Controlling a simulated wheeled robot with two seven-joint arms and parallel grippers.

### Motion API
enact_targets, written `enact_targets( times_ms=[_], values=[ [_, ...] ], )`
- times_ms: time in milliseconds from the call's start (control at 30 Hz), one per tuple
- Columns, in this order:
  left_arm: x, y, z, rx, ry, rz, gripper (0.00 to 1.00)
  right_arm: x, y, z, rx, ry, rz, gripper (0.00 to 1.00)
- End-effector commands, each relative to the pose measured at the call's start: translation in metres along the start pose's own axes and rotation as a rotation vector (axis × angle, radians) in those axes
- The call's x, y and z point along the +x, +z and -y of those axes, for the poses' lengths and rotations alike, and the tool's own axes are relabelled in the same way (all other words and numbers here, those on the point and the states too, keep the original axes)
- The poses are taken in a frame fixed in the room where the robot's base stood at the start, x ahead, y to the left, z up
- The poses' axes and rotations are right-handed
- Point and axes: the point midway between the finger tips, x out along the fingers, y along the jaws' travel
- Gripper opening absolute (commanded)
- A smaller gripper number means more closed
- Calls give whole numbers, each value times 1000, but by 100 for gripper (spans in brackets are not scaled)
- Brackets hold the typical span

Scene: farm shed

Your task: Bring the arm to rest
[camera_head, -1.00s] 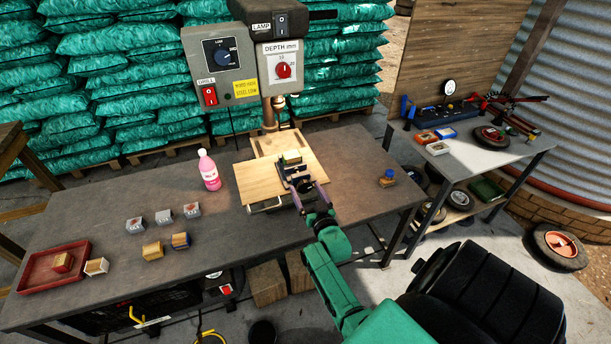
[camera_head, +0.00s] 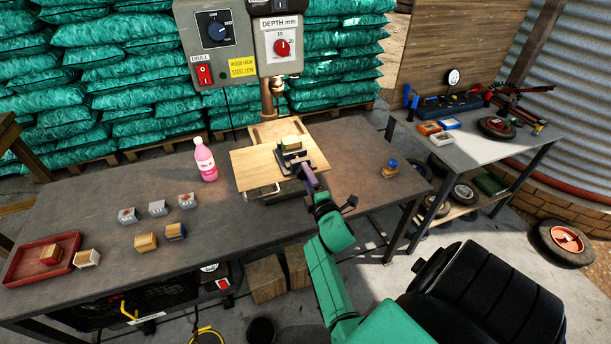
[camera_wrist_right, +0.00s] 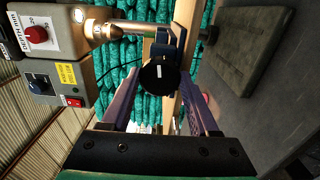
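My right arm (camera_head: 330,275), green, reaches up from the lower middle of the head view over the front of the workbench. My right gripper (camera_head: 308,178) is beside the dark clamp (camera_head: 287,160) on the wooden board (camera_head: 248,172) under the drill press. In the right wrist view the two purple fingers of this gripper (camera_wrist_right: 160,98) stand apart. The clamp's round black end (camera_wrist_right: 160,73) shows between or just beyond their tips; I cannot tell whether they touch it. A small wooden block (camera_head: 291,142) sits at the clamp. My left gripper is out of view.
The drill press (camera_head: 220,45) stands close behind the board. A pink bottle (camera_head: 205,162), several small blocks and a red tray (camera_head: 20,262) are on the workbench (camera_head: 110,205). A blue-topped item (camera_head: 390,168) lies right of the board. A side table (camera_head: 470,155) stands at right.

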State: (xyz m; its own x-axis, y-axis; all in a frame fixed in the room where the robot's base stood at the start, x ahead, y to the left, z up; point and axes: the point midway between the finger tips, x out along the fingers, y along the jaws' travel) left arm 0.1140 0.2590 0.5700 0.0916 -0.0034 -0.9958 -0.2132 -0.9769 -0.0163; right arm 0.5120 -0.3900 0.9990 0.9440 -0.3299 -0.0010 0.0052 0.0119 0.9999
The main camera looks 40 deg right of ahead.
Motion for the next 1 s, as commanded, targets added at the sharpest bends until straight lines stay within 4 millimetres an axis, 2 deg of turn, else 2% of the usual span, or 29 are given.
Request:
enact_targets(
  times_ms=[33,100,333,400,433,500,867,1000],
  values=[
    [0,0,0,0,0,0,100,0,0,0,1,1,0,25],
    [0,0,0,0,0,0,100,0,0,0,2,1,0,0],
    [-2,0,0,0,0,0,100,0,0,-1,18,2,-1,0],
    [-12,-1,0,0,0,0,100,0,0,-5,145,0,-1,0],
    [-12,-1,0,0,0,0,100,0,0,-4,193,0,-1,65],
    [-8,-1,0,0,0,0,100,0,0,0,182,1,0,90],
    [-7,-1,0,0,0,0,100,0,0,0,180,1,0,90],
    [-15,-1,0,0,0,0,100,-12,0,-2,180,-1,-1,90]
  ],
)
